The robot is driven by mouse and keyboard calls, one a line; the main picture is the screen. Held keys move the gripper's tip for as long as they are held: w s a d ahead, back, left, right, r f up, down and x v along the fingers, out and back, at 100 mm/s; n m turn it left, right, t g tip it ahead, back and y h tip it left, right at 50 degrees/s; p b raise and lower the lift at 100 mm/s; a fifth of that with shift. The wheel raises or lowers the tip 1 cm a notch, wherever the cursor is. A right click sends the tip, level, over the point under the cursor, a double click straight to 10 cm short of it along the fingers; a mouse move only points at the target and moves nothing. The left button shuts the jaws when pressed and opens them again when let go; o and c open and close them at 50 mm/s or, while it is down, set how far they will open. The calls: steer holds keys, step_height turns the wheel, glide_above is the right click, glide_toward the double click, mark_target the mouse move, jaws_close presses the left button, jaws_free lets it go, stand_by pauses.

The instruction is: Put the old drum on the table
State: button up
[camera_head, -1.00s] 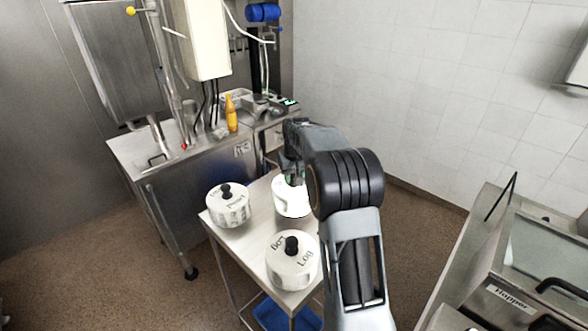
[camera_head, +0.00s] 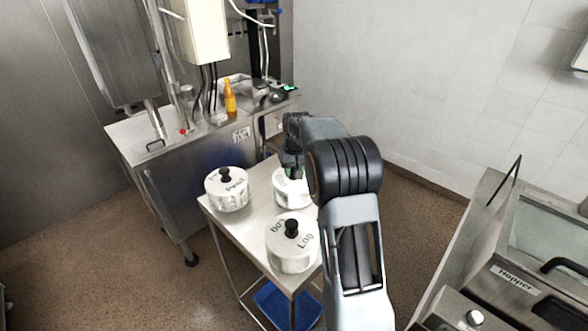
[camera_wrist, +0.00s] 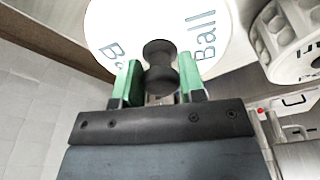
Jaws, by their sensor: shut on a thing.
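My gripper (camera_head: 292,170) is pointing down and shut on the black knob (camera_wrist: 159,66) of a white drum (camera_head: 291,192). The lid of this drum (camera_wrist: 160,18) reads "Ball" in the wrist view, with a second word partly hidden. The drum is at the back right of the steel table (camera_head: 252,235). It is at or just over the tabletop; I cannot tell if it touches. The green fingers stand on either side of the knob. My arm covers part of the drum's right side. No label that I can read says "old".
Two similar white drums with black knobs stand on the table: one at the left (camera_head: 227,192), one in front (camera_head: 292,246), lettered "Log". A blue bin (camera_head: 280,308) is below. A steel counter with an orange bottle (camera_head: 230,98) is behind; a machine (camera_head: 510,265) is at right.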

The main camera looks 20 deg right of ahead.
steer(key=o, duration=1.6)
steer(key=shift+r+p, duration=1.25)
steer(key=shift+r, duration=3.25)
